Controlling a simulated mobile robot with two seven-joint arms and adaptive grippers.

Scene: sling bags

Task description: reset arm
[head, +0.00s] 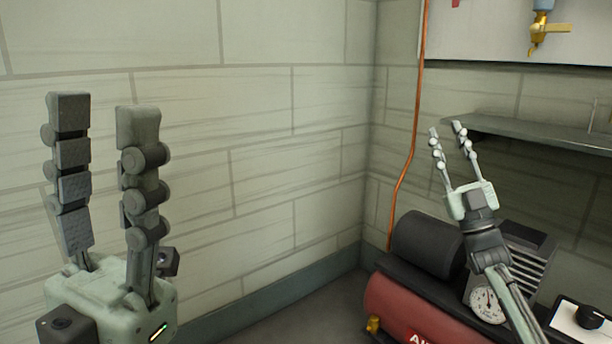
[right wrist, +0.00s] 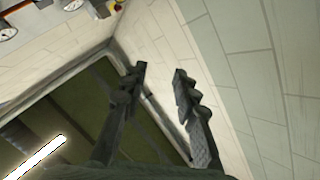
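My left gripper (head: 103,110) stands upright at the left of the head view, close to the camera. Its two segmented fingers are apart with nothing between them. My right gripper (head: 447,130) is farther off at the right, raised in front of the wall and above the red compressor, with its fingers pointing up. Its fingers are apart and empty. The right wrist view shows the same two fingers (right wrist: 160,70) spread, with wall and a dark area beyond them. No sling bag shows in either view.
A red air compressor (head: 395,308) with a dial gauge (head: 487,305) stands low at the right. A grey shelf (head: 540,133) juts from the wall at right. An orange pipe (head: 409,150) runs down near the corner. A brass tap (head: 546,30) hangs at top right.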

